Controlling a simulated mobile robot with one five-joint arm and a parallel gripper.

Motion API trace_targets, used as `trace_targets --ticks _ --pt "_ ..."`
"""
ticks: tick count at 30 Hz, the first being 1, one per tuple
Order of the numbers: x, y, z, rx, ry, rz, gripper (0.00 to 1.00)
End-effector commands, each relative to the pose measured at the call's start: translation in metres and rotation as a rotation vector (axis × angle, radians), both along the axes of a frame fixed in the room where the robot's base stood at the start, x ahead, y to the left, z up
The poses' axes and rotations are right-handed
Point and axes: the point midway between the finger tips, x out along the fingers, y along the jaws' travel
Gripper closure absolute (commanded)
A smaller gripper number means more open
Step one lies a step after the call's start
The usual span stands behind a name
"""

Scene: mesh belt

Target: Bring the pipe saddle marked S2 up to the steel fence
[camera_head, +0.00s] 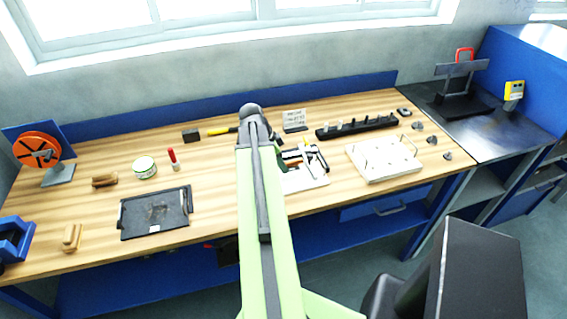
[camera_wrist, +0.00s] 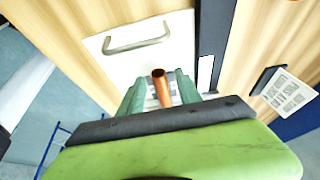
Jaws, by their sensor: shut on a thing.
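My gripper (camera_wrist: 150,98) shows in the wrist view with its two green fingers shut on a copper-coloured tubular piece (camera_wrist: 160,84). I cannot read a mark on this piece, so I cannot tell whether it is the saddle S2. It is over or on a white plate (camera_wrist: 165,55) with a metal handle. A long dark bar (camera_wrist: 214,40), likely the steel fence, runs along the plate's right side. The held piece is left of the bar, with a visible gap.
A printed card (camera_wrist: 288,93) stands beyond the bar; the head view also shows it (camera_head: 294,118). To the right are a white board with wire handles (camera_head: 383,160) and a long black rack (camera_head: 357,127). A dark tray (camera_head: 155,212) lies to the left.

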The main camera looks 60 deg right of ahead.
Motion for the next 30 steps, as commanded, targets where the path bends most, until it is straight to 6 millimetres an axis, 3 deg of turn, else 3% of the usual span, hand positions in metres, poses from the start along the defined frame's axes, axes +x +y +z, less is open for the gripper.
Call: trace_targets --ticks 21,30 --pt "0.024 0.0 -0.024 -0.001 0.001 0.0 1.0" --pt "0.027 0.001 -0.025 -0.001 0.001 0.0 1.0"
